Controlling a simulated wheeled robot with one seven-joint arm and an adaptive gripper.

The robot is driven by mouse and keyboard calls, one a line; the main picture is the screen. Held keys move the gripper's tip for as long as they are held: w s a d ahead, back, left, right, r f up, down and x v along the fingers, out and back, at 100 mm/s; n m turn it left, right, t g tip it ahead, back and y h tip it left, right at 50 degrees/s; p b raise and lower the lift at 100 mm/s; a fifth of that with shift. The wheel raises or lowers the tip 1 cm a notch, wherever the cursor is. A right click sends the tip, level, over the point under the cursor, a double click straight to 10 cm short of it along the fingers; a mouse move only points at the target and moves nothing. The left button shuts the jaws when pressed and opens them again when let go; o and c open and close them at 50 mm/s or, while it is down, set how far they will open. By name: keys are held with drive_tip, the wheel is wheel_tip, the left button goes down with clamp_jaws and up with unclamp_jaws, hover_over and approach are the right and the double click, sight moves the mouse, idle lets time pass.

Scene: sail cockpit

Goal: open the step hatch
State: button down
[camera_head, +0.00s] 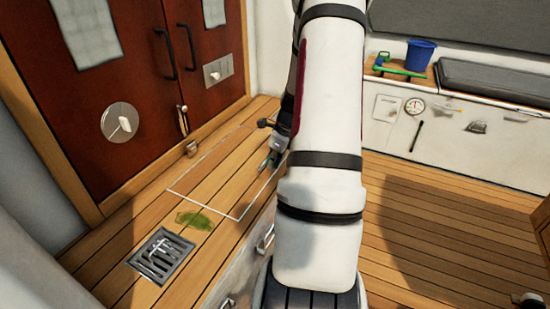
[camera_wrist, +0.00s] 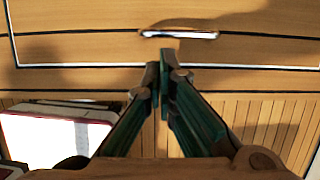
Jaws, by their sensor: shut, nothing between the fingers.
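The step hatch (camera_head: 220,178) is a wooden panel outlined by a thin white line, set flush in the plank step before the red-brown doors. It looks closed. It also shows in the wrist view (camera_wrist: 80,50), with a pale recessed slot (camera_wrist: 178,34), seemingly its finger pull, at the near edge. My gripper (camera_head: 268,164) is at the hatch's right side, partly hidden by my arm. In the wrist view its green fingers (camera_wrist: 164,58) meet at the tips, empty, just below the slot. I cannot tell whether they touch the wood.
A metal drain grate (camera_head: 161,255) and a green patch (camera_head: 195,220) lie on the step left of the hatch. The doors (camera_head: 150,100) stand behind. A blue bucket (camera_head: 419,56) sits on the far bench. The plank floor (camera_head: 440,225) at right is clear.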

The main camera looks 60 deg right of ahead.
sight(266, 176)
drive_tip(key=shift+b+x, duration=0.5)
drive_tip(key=shift+x, duration=1.3)
drive_tip(key=shift+r, duration=0.15)
